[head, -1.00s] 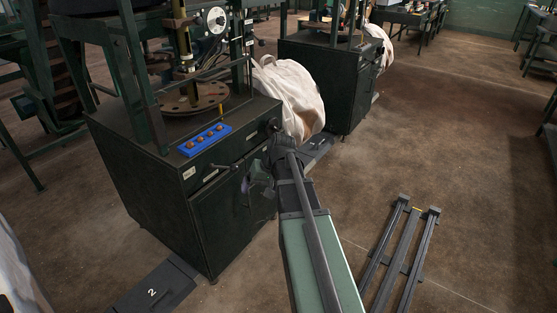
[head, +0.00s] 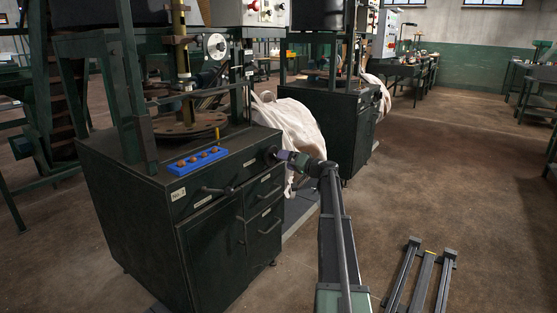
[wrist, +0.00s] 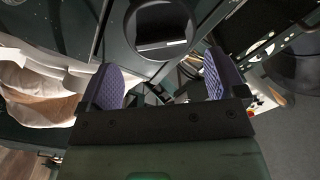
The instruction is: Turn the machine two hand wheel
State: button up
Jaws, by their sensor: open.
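In the wrist view a dark ring-shaped wheel (wrist: 128,28) shows at the top, ahead of and between my fingers. My gripper (head: 283,156) is just right of the wheel, pointing at it. In the wrist view my gripper (wrist: 165,80) has its two purple ridged pads wide apart with nothing between them. Contact with the wheel is not visible.
A lever handle (head: 217,190) and drawer handles stick out from the cabinet front. A blue tray (head: 197,158) with several brown knobs lies on top. A white bulk bag (head: 305,130) hangs behind my gripper, before a second machine (head: 345,125).

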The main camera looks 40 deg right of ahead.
aim_at(273, 156)
jog(key=x, duration=0.4)
jog(key=shift+w+a, duration=0.1)
jog(key=shift+w, duration=0.1)
jog(key=c, duration=0.9)
jog(key=shift+m, duration=4.2)
jog(key=o, duration=0.9)
